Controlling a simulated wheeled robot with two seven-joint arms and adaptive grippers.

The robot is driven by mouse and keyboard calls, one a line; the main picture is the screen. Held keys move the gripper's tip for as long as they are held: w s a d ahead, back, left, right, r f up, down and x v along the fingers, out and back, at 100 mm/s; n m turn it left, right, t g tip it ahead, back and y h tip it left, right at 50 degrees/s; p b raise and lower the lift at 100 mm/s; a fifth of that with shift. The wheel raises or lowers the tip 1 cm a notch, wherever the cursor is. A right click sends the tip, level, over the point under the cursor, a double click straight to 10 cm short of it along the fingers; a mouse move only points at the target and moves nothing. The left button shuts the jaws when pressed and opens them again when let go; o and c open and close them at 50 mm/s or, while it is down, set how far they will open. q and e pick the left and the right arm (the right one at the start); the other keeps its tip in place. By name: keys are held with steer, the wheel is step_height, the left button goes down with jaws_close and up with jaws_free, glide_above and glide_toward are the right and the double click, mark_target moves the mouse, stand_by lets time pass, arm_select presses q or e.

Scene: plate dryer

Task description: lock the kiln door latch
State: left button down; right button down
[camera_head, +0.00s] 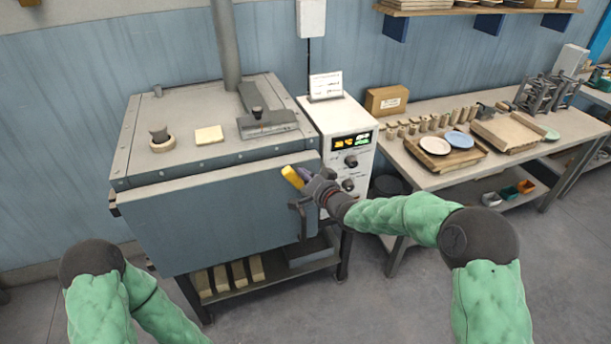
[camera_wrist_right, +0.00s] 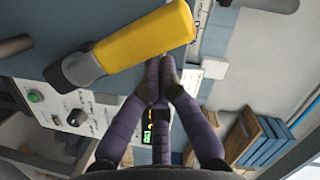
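The kiln (camera_head: 165,115) stands at the left with its blue-grey door (camera_head: 215,220) across the front. The door looks closed or almost closed against the body; I cannot tell if it is fully seated. The yellow latch handle (camera_head: 292,177) is at the door's upper right and slants. In the right wrist view the handle (camera_wrist_right: 145,45) lies across the top, just beyond my fingertips. My right gripper (camera_head: 309,178) is at the handle's right side. Its purple fingers (camera_wrist_right: 166,68) are drawn together, with tips at the handle's lower edge. Contact is unclear. My left gripper is out of view.
A white control box (camera_head: 338,120) with a lit display stands right of the kiln, close to my right wrist. A workbench (camera_head: 425,180) with plates and small pots is further right. The grey floor in front is clear.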

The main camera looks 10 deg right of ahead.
mark_target(292, 181)
steer(key=shift+s+a+f, duration=0.1)
steer(key=shift+a+f, duration=0.05)
steer(key=shift+a, duration=0.1)
steer(key=a+n+b, duration=0.1)
steer(key=n+b, duration=0.1)
steer(key=shift+s+a+f+h+b, duration=0.15)
steer(key=shift+a+f+h+b, duration=0.2)
steer(key=shift+a+f+h, duration=0.05)
steer(key=shift+s+a+f+n+b, duration=0.1)
steer(key=shift+a+f+n+b, duration=0.2)
steer(key=shift+a+n+b, duration=0.35)
steer(key=shift+s+a+f+n+h+b, duration=0.2)
steer(key=shift+a+f+n+h+b, duration=0.2)
steer(key=shift+a+f+n, duration=0.6)
steer(key=shift+s+a+f+n+h+b, duration=0.15)
steer(key=shift+a+f+n+h+b, duration=0.15)
steer(key=shift+a+f+n+h, duration=0.55)
steer(key=shift+f+y, duration=0.3)
steer(key=shift+y, duration=0.05)
steer(key=shift+d+r, duration=0.1)
